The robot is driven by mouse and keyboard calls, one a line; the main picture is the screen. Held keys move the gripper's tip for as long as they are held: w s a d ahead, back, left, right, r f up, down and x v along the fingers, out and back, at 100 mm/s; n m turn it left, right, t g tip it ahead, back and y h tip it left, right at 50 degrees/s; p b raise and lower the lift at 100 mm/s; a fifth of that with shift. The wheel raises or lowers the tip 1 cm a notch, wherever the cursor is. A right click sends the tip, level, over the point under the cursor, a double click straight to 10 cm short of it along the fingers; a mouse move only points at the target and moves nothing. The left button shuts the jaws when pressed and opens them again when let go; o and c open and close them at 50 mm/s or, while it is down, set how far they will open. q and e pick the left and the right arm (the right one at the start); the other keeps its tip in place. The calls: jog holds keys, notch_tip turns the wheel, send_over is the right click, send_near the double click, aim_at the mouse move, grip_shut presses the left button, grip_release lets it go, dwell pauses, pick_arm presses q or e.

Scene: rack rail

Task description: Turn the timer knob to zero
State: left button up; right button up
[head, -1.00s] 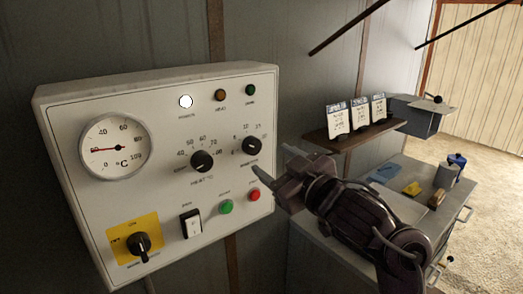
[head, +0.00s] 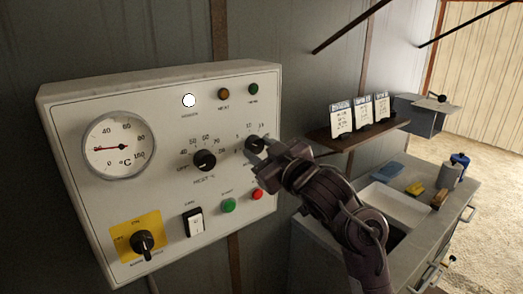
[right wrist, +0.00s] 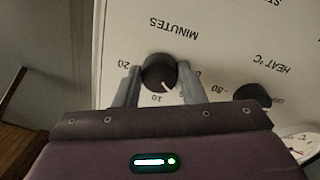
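The timer knob (head: 254,144) is a black round dial above the word MINUTES at the right of the white control panel. In the right wrist view the knob (right wrist: 158,73) is upside down to me, and its white pointer line is near the 10 mark. My right gripper (head: 257,153) is at the knob, partly covering it and its scale. In the right wrist view the fingers of my right gripper (right wrist: 160,80) are apart, one on each side of the knob, with little gap; a firm grip does not show. My left gripper is not in view.
The heat knob (head: 204,160) is left of the timer knob. Below are a green button (head: 228,205), a red button (head: 257,194), a white rocker switch (head: 193,222) and a selector on a yellow plate (head: 142,244). A card shelf (head: 352,137) and a cabinet stand to the right.

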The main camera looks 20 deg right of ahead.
jog(key=shift+c, duration=1.4)
jog(key=shift+f, duration=0.1)
jog(key=n+b, duration=0.2)
jog(key=n, duration=0.2)
jog(key=shift+d+f, duration=0.1)
jog(key=n+b, duration=0.2)
jog(key=n, duration=0.3)
jog(key=shift+w+y+b, duration=0.1)
jog(key=shift+y+b, duration=0.25)
jog(key=shift+y, duration=0.05)
jog(key=o, duration=1)
